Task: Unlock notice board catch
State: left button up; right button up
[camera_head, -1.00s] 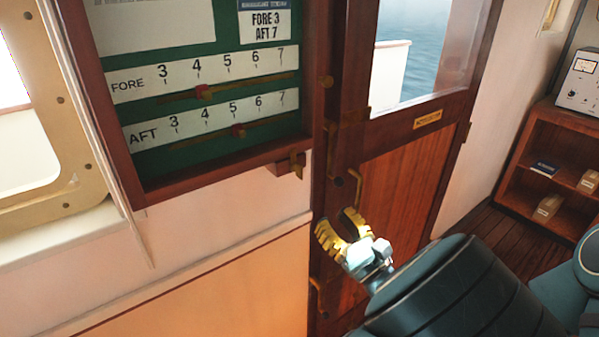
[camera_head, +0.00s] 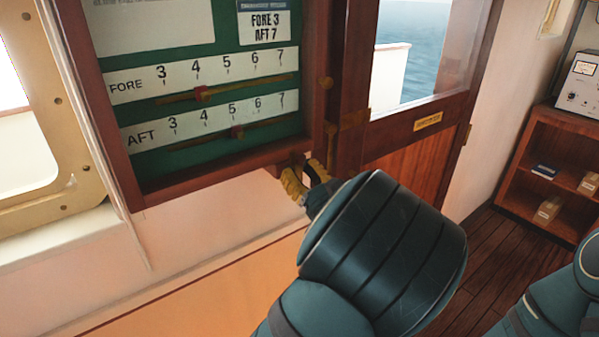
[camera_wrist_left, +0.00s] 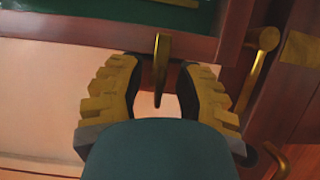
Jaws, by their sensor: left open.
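The notice board (camera_head: 224,170) has a dark wooden frame and a green face with FORE and AFT number scales. Its catch (camera_wrist_left: 161,75) is a narrow upright brass tab at the frame's lower edge in the left wrist view. In the head view the catch is mostly hidden behind the fingers, at the board's lower right corner. My left gripper (camera_head: 306,181) is open just below that corner. In the left wrist view its yellow ridged fingers (camera_wrist_left: 160,95) stand on either side of the catch, with visible gaps. My right gripper is not in view.
A wooden door (camera_head: 405,170) with a window and brass fittings stands right of the board. A round-ended brass fitting (camera_wrist_left: 264,40) sits close right of the fingers. A wooden shelf unit (camera_head: 535,205) stands at far right. The pale wall below the board is clear.

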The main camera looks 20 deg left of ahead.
pick_arm(q)
grip_shut()
jog(key=shift+r, duration=0.1)
